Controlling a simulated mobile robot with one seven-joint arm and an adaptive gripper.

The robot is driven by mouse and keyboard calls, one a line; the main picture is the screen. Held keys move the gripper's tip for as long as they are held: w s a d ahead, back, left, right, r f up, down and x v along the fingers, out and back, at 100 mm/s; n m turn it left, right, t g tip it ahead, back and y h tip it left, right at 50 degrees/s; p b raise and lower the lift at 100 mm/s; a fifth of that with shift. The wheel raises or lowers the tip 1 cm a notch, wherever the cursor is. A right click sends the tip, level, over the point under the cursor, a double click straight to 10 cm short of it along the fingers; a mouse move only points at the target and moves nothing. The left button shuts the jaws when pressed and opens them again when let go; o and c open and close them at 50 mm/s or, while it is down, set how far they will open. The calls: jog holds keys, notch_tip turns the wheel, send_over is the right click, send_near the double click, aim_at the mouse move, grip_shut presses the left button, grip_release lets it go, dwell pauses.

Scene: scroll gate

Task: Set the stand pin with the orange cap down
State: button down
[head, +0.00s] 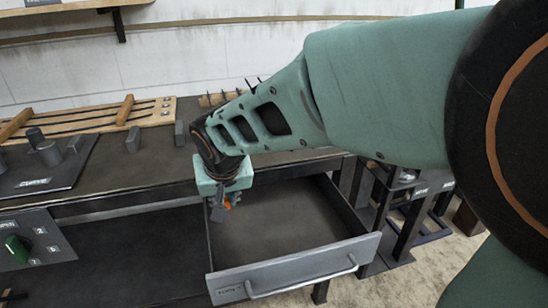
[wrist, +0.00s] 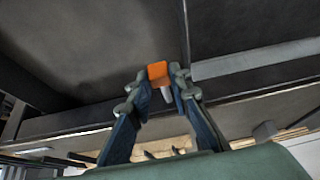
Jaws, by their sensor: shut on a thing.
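The stand pin has an orange cap (wrist: 157,71) and a short grey shank (wrist: 166,94), seen between the fingertips in the wrist view. My gripper (wrist: 160,82) is shut on it. In the head view, my gripper (head: 222,206) points down at the left side of the open drawer, and a bit of the orange cap (head: 227,204) shows at its fingertips. The pin looks held above the drawer's left edge; the exact height cannot be told. The rest of the pin is hidden by the fingers.
The open grey drawer (head: 285,268) looks empty inside, with a bar handle. The bench top (head: 145,172) behind holds grey blocks, a wooden rack (head: 125,110) and a dark plate marked CURVE (head: 35,184). A panel with a green knob (head: 17,248) is at left. Black stands (head: 400,215) are at right.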

send_over(276, 225)
jog(key=s+a, duration=0.3)
jog(key=s, duration=0.1)
notch_tip(276, 225, down, 5)
jog(key=d+f, duration=0.1)
jog(key=w+f+b, duration=0.1)
jog(key=d+f, duration=0.1)
jog(key=shift+w+d+f+b, duration=0.25)
jog(key=shift+w+d+b, duration=0.05)
jog(key=shift+w+b, duration=0.1)
jog(key=shift+w+d+f, duration=0.15)
jog(key=shift+d+f, duration=0.1)
jog(key=shift+f, duration=0.1)
jog(key=shift+w+d+f+b, duration=0.15)
jog(key=shift+f+b, duration=0.3)
jog(key=shift+f, duration=0.45)
jog(key=shift+s+d+f+b, duration=0.15)
jog(key=shift+f+b, duration=0.25)
jog(key=shift+f, duration=0.5)
jog(key=shift+w, duration=0.1)
jog(key=shift+f, duration=0.25)
jog(key=c, duration=1.8)
grip_release()
jog(key=shift+o, duration=0.2)
jog(key=shift+r, duration=0.15)
